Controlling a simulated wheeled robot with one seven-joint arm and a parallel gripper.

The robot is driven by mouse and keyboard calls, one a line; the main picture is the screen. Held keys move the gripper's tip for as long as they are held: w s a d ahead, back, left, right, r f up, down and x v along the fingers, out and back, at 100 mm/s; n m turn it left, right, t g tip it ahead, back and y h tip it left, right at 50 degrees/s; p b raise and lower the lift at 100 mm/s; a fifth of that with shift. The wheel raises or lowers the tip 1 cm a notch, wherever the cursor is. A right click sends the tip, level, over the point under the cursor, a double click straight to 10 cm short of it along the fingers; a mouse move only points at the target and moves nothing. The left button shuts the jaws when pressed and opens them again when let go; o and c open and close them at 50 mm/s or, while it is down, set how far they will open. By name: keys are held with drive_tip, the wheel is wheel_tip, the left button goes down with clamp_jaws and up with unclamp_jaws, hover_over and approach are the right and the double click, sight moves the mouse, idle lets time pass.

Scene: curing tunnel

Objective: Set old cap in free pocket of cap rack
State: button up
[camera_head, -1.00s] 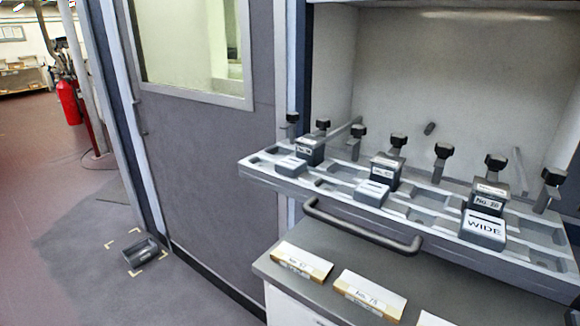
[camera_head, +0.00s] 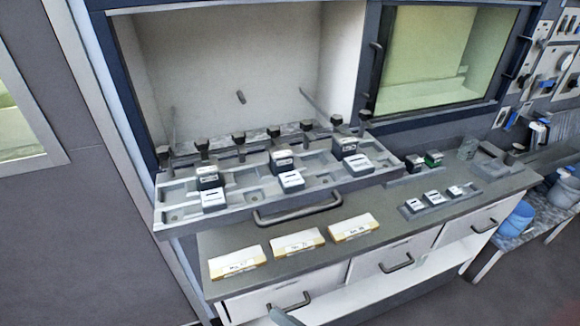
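I cannot tell which piece is the old cap. A small grey rack (camera_head: 412,209) on the bench at the right holds three white-topped pieces (camera_head: 433,197) in a row; it may be the cap rack. A large pale tray (camera_head: 235,215) juts from the open chamber, with several empty pockets, dark-knobbed posts and white-labelled blocks (camera_head: 291,181). My gripper is not in view; a pale grey piece at the bottom edge may be part of my arm.
Three labelled cards (camera_head: 297,241) lie on the bench (camera_head: 350,257) before the tray handle (camera_head: 298,207). Drawers with bar handles (camera_head: 397,262) are below. Blue buckets (camera_head: 517,217) stand at far right. Dark floor at lower right is clear.

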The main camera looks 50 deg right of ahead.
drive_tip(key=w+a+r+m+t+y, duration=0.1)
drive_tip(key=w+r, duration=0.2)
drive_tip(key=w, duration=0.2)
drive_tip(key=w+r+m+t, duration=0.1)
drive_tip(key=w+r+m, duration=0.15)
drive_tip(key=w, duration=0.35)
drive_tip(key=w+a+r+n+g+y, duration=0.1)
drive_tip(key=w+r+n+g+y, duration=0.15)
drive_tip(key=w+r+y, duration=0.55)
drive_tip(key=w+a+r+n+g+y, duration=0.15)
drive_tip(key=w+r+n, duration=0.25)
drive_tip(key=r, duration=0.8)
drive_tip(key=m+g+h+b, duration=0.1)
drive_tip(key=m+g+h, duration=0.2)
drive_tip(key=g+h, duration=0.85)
approach(292, 179)
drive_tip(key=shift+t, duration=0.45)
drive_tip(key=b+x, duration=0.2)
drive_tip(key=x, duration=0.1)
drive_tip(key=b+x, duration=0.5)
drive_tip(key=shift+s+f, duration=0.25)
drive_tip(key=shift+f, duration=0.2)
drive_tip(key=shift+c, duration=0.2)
